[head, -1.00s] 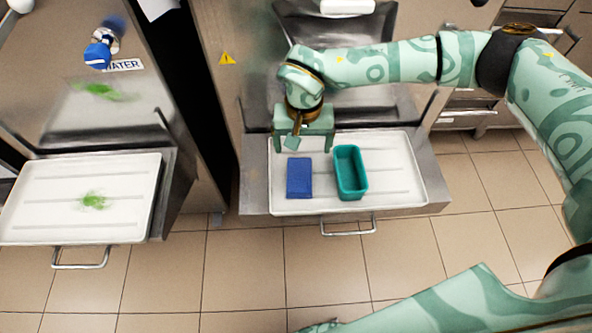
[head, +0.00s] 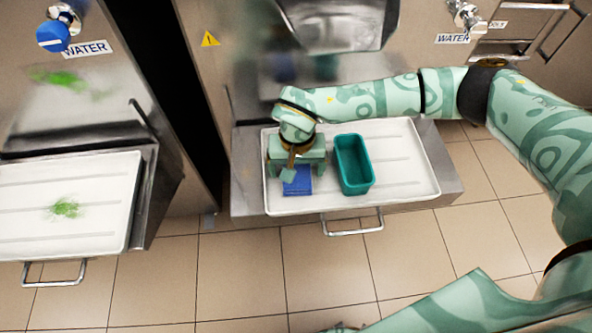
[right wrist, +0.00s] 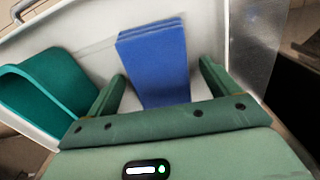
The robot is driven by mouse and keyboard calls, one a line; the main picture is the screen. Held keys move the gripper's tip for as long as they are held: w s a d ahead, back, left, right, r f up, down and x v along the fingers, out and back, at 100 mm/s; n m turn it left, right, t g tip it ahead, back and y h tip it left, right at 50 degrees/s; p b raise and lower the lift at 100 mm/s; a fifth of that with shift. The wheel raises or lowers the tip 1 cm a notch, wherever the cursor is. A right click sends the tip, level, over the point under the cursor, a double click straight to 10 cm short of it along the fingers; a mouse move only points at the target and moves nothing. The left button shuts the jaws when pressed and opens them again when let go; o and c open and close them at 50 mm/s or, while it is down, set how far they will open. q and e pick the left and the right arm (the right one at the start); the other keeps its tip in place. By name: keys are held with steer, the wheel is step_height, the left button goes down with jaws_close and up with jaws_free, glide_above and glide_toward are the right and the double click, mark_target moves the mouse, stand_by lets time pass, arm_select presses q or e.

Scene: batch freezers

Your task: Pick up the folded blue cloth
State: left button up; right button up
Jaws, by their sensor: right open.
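The folded blue cloth (head: 299,187) lies flat on the white tray (head: 408,180) in the middle of the head view. My right gripper (head: 297,172) is above the cloth and hides its far part there. In the right wrist view the cloth (right wrist: 158,60) runs between the two fingers of the open right gripper (right wrist: 162,72), with a gap on each side. The cloth is not gripped. Whether the fingertips are down at cloth height I cannot tell. My left gripper is not in view.
A teal open bin (head: 354,166) stands on the same tray, just right of the cloth. Another white tray (head: 110,225) with a green smear (head: 66,208) is at the left. The steel freezer front (head: 215,75) rises behind. The tray's right part is clear.

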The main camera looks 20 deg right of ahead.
steer(key=c, duration=1.1)
steer(key=shift+o, duration=0.2)
steer(key=shift+r, duration=0.1)
